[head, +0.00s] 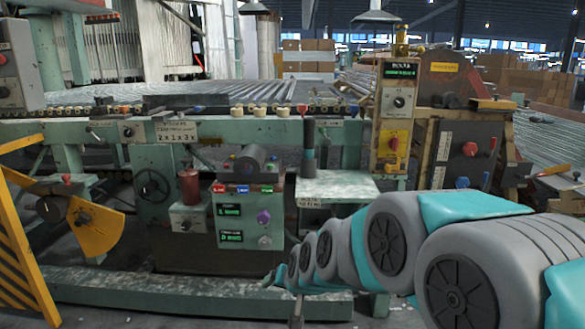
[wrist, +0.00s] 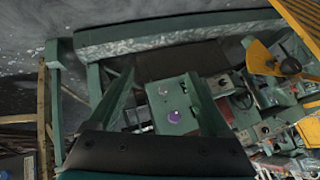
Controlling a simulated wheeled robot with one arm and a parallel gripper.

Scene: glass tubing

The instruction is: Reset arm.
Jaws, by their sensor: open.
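My gripper (wrist: 160,76) shows in the wrist view with its two green fingers apart and nothing between them. Beyond the gap lies the green control box (wrist: 158,98) with its purple knob (wrist: 173,116). I cannot tell the distance, but no contact shows. In the head view my grey and teal arm reaches from the lower right toward the lower middle, in front of the machine. My gripper is not clearly visible there. The same control box (head: 250,200), with coloured labels and green displays, stands upright left of the arm's far end.
A green machine frame (head: 200,284) runs along the floor. A yellow fan-shaped guard (head: 95,228) and a handwheel (head: 152,186) are at left. A small pale table (head: 340,188) and a yellow control post (head: 393,140) stand behind the arm. Glass tubes (head: 190,92) lie farther back.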

